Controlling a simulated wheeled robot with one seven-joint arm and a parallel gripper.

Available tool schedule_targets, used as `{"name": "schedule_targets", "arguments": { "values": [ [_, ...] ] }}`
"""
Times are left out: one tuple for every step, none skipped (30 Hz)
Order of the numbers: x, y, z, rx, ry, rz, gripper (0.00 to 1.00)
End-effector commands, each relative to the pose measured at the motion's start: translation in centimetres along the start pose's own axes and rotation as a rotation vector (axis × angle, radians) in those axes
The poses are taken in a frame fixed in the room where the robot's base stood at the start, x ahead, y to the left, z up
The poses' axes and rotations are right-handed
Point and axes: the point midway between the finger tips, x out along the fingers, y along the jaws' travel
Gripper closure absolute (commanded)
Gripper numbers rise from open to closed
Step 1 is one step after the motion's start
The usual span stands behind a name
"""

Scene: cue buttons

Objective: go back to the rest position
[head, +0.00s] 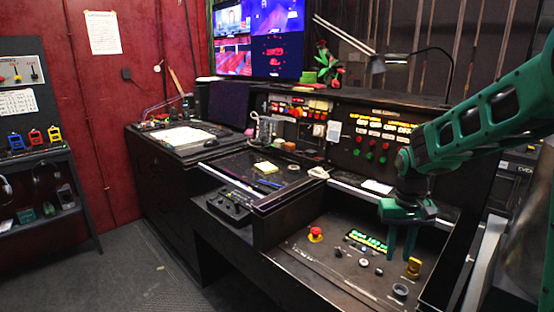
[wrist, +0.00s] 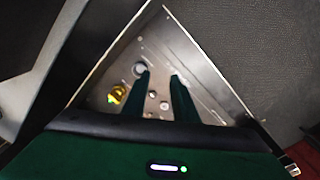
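My green gripper (head: 399,252) hangs from my arm at the right of the head view, fingers pointing down above the front control panel (head: 330,272). Its two fingers are apart with nothing between them. The wrist view shows the same two fingers (wrist: 159,76) over the panel, with a gap between them.
Several small round knobs and a lit green display (head: 368,241) are on the panel. Behind rises a console with colored buttons (head: 371,145). Monitors (head: 260,38) and a desk lamp (head: 395,59) stand at the back. Open floor (head: 130,275) lies at the left, beside a shelf (head: 40,162).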

Motion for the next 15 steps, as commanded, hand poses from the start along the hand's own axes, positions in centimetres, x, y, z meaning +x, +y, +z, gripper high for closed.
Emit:
{"name": "schedule_targets", "arguments": {
  "values": [
    [-1.0,1.5,1.4,0.028,0.005,0.001,0.74],
    [-1.5,2.4,2.4,0.045,0.004,0.003,0.74],
    [-2.1,3.5,3.7,0.069,0.004,0.005,0.74],
    [-2.5,4.3,4.8,0.085,0.004,0.006,0.74],
    [-2.9,5.1,5.8,0.101,0.003,0.006,0.74],
    [-3.4,6.0,7.3,0.123,0.002,0.006,0.74],
    [-3.7,6.7,8.4,0.14,0.001,0.006,0.74],
    [-4.0,7.4,9.5,0.158,0.001,0.006,0.74],
    [-4.3,8.2,11.0,0.18,0.0,0.005,0.74],
    [-4.6,8.8,12.2,0.196,-0.002,0.004,0.74],
    [-4.8,9.3,13.3,0.213,-0.002,0.002,0.74],
    [-5.0,9.9,14.8,0.234,-0.003,0.001,0.74],
    [-5.1,10.4,16.0,0.251,-0.004,-0.001,0.74],
    [-5.1,10.8,17.2,0.266,-0.006,-0.004,0.74],
    [-5.2,11.3,18.7,0.287,-0.006,-0.008,0.74]
  ]
}}
